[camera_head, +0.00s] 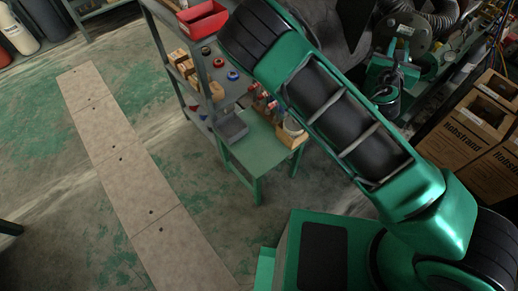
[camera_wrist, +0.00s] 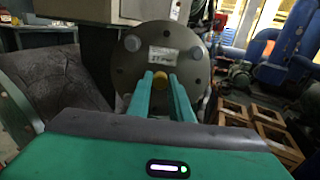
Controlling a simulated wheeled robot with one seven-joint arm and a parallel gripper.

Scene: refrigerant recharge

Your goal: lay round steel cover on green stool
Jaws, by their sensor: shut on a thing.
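In the wrist view a round grey steel cover (camera_wrist: 130,72) faces me, with a white label and bolt-like round spots near its rim. The two green fingers of my gripper (camera_wrist: 162,92) are closed about a small yellow knob (camera_wrist: 160,77) at its middle. I cannot tell whether the cover touches anything behind it. In the head view a green stool (camera_head: 262,150), like a low table, stands beside a grey shelf.
A wooden box (camera_head: 290,134) with a white item sits at the stool's right end. The grey shelf (camera_head: 222,85) holds small parts and a red bin (camera_head: 203,18). Cardboard boxes (camera_head: 470,115) stand at right. Wooden crates (camera_wrist: 265,125) show in the wrist view.

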